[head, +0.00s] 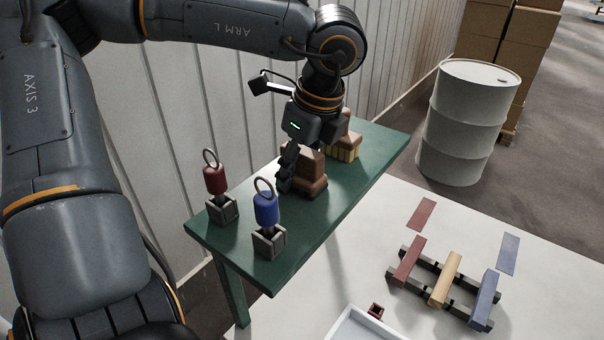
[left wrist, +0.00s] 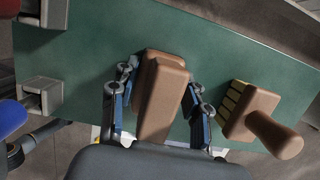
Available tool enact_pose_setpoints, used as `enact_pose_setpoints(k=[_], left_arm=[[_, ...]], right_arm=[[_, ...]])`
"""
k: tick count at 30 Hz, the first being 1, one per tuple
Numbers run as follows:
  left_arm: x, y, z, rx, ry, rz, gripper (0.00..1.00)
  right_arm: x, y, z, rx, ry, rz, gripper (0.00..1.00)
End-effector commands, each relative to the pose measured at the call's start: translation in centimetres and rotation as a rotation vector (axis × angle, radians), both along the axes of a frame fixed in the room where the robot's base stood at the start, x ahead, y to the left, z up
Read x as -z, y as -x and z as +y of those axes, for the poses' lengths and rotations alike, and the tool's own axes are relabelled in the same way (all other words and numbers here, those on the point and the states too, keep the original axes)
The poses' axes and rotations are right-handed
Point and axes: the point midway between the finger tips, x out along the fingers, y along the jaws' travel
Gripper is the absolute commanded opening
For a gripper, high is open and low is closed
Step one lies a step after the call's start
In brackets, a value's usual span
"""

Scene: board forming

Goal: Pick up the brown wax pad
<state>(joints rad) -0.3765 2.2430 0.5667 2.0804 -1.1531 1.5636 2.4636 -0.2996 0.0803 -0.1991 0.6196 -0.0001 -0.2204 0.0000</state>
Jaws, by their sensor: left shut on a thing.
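The brown wax pad (head: 308,176) stands on the green table, below my left gripper. It is a block with a wider base in the head view. My left gripper (head: 289,168) comes down on it from above. In the left wrist view the pad (left wrist: 163,88) lies between the two fingers of the left gripper (left wrist: 160,93), and the gripper is shut on it. The far finger is hidden behind the pad in the head view. My right gripper is in neither view.
A brush (head: 345,146) with yellow bristles stands close behind the pad on the green table (head: 330,215). Red (head: 215,180) and blue (head: 266,209) ringed handles stand in holders at the table's front left. A white table (head: 370,250) with coloured bars on a rack lies to the right.

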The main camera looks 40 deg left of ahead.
Motion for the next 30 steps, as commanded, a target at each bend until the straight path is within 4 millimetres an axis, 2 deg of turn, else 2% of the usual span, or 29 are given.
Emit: enact_pose_setpoints(k=[5,8,15,21,25,30], left_arm=[[-0.1,0.0,0.1,-0.001,-0.002,0.000,0.09],[-0.8,-0.1,0.1,-0.001,-0.004,-0.003,0.09],[-5.4,-0.1,0.0,-0.001,-0.004,-0.006,0.09],[-8.7,-0.1,0.0,-0.001,-0.004,-0.002,0.09],[-9.8,0.0,0.0,0.001,-0.003,0.002,0.09],[-10.0,0.0,0.0,0.002,-0.002,0.003,0.09]], right_arm=[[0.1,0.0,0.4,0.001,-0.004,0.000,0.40],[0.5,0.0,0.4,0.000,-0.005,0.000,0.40],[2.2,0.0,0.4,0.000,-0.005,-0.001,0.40],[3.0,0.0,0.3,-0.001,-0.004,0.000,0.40],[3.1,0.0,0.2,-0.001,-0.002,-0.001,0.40],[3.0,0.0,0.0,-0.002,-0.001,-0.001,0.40]])
